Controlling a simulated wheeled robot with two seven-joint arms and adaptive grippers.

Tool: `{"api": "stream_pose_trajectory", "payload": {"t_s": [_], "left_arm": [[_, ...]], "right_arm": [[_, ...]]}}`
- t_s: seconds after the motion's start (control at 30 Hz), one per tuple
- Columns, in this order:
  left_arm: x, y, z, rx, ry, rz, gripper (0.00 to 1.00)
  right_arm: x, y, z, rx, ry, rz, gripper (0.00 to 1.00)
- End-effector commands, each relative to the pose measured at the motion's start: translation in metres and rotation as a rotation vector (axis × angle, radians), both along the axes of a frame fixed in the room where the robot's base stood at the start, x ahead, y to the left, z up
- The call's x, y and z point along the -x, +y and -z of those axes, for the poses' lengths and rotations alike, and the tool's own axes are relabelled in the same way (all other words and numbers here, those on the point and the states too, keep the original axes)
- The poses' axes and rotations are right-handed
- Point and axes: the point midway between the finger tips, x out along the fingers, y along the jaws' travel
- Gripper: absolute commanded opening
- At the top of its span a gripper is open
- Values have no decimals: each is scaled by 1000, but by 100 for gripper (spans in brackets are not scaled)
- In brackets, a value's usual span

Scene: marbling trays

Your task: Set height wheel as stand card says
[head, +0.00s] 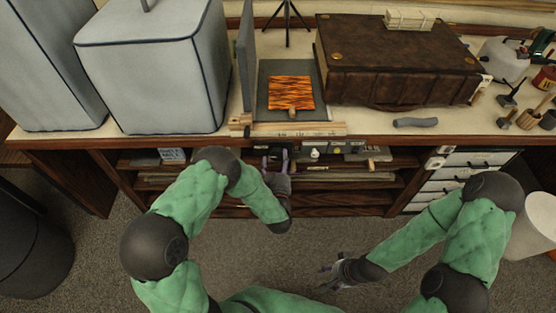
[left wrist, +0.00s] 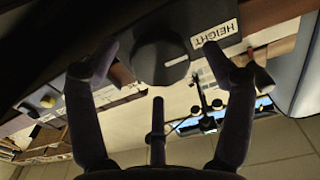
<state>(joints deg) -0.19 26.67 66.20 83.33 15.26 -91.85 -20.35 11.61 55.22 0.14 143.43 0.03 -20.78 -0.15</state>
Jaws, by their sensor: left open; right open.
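The height wheel (left wrist: 158,62), a dark round knob, is in the left wrist view, beside a white label reading HEIGHT (left wrist: 215,33). My left gripper (left wrist: 160,55) is open, with a finger on each side of the wheel; I cannot tell whether they touch it. In the head view my left gripper (head: 277,158) is at the front edge of the bench and hides the wheel. My right gripper (head: 335,274) is open and empty, low over the floor. A small printed card (head: 172,155) is under the bench top at the left; its text is too small to read.
A grey board with an orange marbled sheet (head: 291,92) lies on the bench. A brown case (head: 395,60) stands to its right and a covered grey box (head: 155,70) to its left. Shelves with a few items are under the bench top. The carpet in front is clear.

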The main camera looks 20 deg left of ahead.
Motion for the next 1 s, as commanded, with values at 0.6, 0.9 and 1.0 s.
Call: {"api": "stream_pose_trajectory", "payload": {"t_s": [0.6,0.9,1.0], "left_arm": [[-16,5,0,1,2,1,54],[-16,5,0,3,1,1,25],[-16,5,0,16,-3,1,25]], "right_arm": [[0,0,5,0,0,0,56],[0,0,6,0,0,0,56],[0,0,6,0,0,0,56]]}}
